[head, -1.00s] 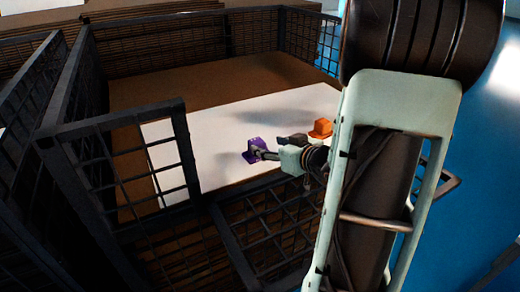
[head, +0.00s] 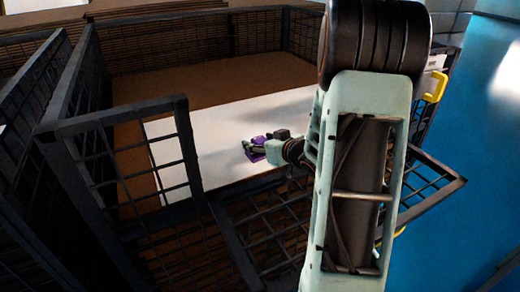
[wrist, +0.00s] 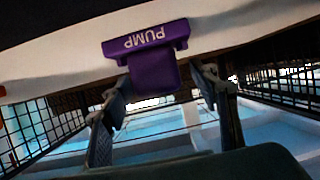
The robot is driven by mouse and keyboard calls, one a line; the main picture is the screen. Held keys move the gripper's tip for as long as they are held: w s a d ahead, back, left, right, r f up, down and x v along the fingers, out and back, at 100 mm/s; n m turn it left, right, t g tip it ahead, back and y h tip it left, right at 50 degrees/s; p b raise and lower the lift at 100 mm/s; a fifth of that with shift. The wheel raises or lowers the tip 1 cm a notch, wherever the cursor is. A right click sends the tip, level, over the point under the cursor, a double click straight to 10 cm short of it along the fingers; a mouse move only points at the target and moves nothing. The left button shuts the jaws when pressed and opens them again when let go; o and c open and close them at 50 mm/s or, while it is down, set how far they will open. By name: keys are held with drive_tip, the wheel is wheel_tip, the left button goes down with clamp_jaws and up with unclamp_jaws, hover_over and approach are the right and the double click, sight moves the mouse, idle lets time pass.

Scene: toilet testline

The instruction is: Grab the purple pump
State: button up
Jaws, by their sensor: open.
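The purple pump (head: 258,140) sits on the white sheet in the cage and is partly covered by my gripper in the head view. In the wrist view the pump (wrist: 147,42) shows its wide block with upside-down "PUMP" lettering and a narrower purple part below it. My gripper (wrist: 160,82) is open, with one finger on each side of that narrower part. I cannot tell whether either finger touches it. My gripper also shows in the head view (head: 250,150), right at the pump.
The white sheet (head: 205,140) lies on a brown base inside a dark mesh cage (head: 180,55). A mesh panel (head: 185,150) stands at the front left. An open lower panel (head: 270,215) lies in front. Blue floor (head: 470,170) is at the right.

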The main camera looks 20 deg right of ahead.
clamp_jaws()
drive_tip(key=shift+r, duration=0.2)
